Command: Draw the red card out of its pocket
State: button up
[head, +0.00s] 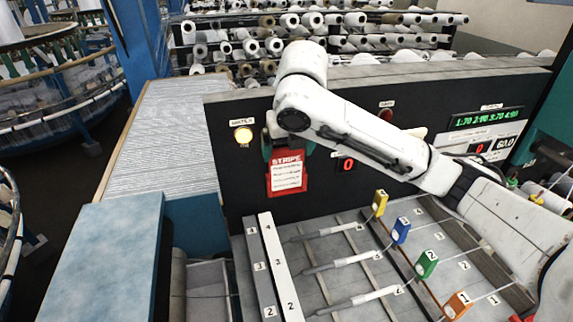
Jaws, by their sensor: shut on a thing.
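The red card (287,173), headed "STRIPE" with a white printed area, shows upright against the black panel (232,190), left of centre in the head view. My gripper (287,147) is at the card's top edge, shut on it, with my arm reaching in from the right. The gripper's own wrist covers the area just above the card. Dark green parts show at both sides of the card's top; I cannot tell whether they belong to the pocket. How much of the card sits in the pocket cannot be seen.
A blue-grey block (112,250) stands at lower left.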

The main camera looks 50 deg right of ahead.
jog(key=shift+r, duration=0.45)
notch_tip(320, 180, up, 2)
jog(key=shift+r+p, duration=0.2)
jog(key=shift+p, duration=0.95)
jog(key=shift+r, duration=1.95)
